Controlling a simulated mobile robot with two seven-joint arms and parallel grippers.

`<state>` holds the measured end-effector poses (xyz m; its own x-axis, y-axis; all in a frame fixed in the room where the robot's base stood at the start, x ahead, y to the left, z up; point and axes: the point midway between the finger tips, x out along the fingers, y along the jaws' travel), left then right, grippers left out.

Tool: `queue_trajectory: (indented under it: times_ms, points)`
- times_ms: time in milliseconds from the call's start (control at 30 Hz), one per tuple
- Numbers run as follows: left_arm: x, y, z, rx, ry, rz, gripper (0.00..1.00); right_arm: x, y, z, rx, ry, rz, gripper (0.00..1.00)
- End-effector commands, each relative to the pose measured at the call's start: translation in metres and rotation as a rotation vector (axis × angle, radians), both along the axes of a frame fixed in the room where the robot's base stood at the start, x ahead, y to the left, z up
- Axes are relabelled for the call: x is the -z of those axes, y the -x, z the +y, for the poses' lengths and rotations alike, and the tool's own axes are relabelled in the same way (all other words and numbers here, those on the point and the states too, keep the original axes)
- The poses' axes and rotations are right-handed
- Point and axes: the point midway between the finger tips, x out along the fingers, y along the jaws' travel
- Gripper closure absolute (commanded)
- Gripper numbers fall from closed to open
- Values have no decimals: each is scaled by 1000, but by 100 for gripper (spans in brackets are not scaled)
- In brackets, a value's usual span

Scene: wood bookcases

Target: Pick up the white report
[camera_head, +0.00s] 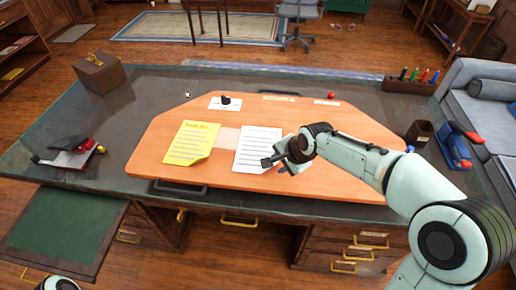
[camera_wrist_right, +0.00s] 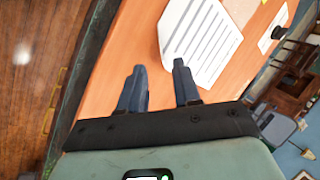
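The white report (camera_head: 257,148) is a white sheet with lines of text, lying on the orange board (camera_head: 330,180) on the desk. In the right wrist view the white report (camera_wrist_right: 200,40) lies just beyond my fingertips, with one finger's tip close to its near corner. My right gripper (camera_head: 275,164) is by the report's lower right edge, and the arm hides a bit of the board there. In the right wrist view the right gripper (camera_wrist_right: 158,70) is open, with nothing between its fingers. My left gripper is out of view.
A yellow sheet (camera_head: 192,143) lies left of the report. A small card with a black item (camera_head: 226,101) lies behind. A stapler-like red and black object (camera_head: 70,150), wooden box (camera_head: 98,74), pen holder (camera_head: 410,86) and dark cup (camera_head: 419,132) stand around the board.

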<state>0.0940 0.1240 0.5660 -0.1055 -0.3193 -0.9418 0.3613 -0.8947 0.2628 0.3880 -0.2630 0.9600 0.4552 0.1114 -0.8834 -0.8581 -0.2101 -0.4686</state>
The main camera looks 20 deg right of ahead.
Motion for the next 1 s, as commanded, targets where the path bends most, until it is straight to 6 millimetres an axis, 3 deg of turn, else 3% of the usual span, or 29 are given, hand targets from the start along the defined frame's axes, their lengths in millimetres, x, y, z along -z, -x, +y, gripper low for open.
queue_trajectory:
  times_ms: [433,733,833,1000]
  points:
    - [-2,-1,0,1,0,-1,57,45,-26,2,0,0,2,68]
    - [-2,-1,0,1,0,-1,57,48,-28,3,0,0,-1,68]
    - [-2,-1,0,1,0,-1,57,48,-28,3,0,0,-1,100]
    - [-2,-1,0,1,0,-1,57,48,-28,3,0,0,0,100]
